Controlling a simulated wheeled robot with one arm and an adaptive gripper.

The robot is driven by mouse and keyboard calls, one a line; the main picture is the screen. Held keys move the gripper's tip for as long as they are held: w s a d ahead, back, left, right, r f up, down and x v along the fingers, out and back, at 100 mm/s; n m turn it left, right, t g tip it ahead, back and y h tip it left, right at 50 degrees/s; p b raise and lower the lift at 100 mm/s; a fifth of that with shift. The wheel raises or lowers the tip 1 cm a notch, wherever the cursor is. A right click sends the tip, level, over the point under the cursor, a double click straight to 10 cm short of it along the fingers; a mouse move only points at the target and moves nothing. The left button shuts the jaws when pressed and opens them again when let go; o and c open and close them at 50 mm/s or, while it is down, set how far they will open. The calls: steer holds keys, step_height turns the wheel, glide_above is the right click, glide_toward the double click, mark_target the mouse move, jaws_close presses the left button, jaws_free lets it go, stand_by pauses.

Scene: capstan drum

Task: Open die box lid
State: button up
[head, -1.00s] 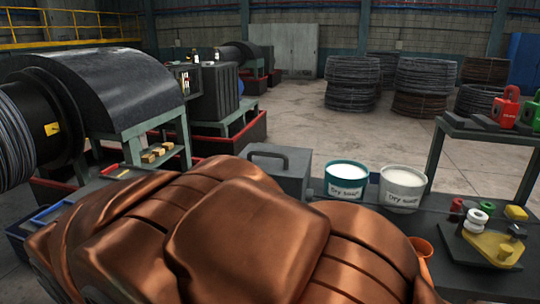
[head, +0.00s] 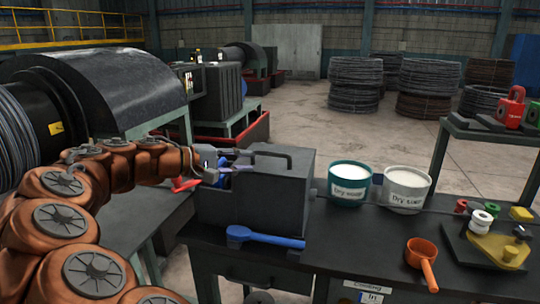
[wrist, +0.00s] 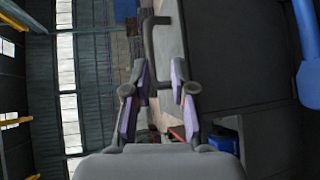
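The die box (head: 285,205) is a dark grey metal box on the workbench, in the middle of the head view. A dark bar handle (head: 272,153) runs along its top, and the lid looks down. My gripper (head: 232,161) reaches in from the left, at the left end of the handle. In the wrist view, the two purple-padded fingertips (wrist: 158,72) are apart, with the handle (wrist: 149,45) running between and beyond them. I cannot tell whether either finger touches it. My gripper hides part of the box's left top.
A blue scoop (head: 262,238) lies in front of the box. A teal tub (head: 348,190) and a white tub (head: 405,195) stand to its right, with an orange scoop (head: 420,256) nearer. A red object (head: 184,184) shows under my wrist. The drum machine (head: 90,90) stands at left.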

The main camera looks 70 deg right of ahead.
mark_target(267, 154)
steer(key=shift+g+h, duration=0.3)
steer(key=shift+w+d+r+p+x, duration=0.15)
steer(key=shift+w+p+x, duration=0.1)
steer(key=shift+x, duration=1.15)
steer(key=shift+w+d+r+p+x, duration=0.1)
steer(key=shift+d+p+x, duration=0.15)
steer(key=shift+x, duration=1.15)
steer(key=shift+w+d+r+p+x, duration=0.1)
steer(key=shift+w+p+x, duration=0.15)
steer(key=shift+x, duration=1.2)
jaws_close()
